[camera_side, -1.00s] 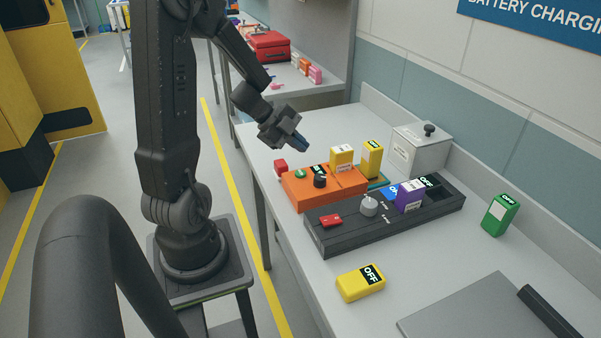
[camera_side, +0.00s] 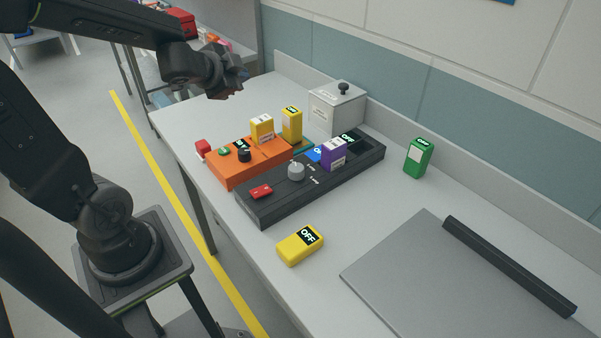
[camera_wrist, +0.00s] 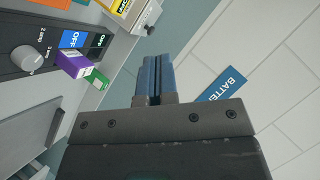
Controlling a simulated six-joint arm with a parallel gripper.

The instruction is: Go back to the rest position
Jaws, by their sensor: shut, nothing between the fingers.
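My gripper (camera_side: 233,82) is above the far left part of the bench, behind the orange unit and clear of everything on the table in the side view. In the wrist view its blue fingers (camera_wrist: 156,78) are shut together with nothing between them. They point toward the wall. My arm is raised and bent, with the forearm across the top left of the side view.
The bench holds an orange unit (camera_side: 234,173), a black charger (camera_side: 272,205) with a purple block (camera_side: 333,154), a yellow block (camera_side: 300,246), a green block (camera_side: 418,156), a grey box (camera_side: 337,108) and a grey plate (camera_side: 440,285).

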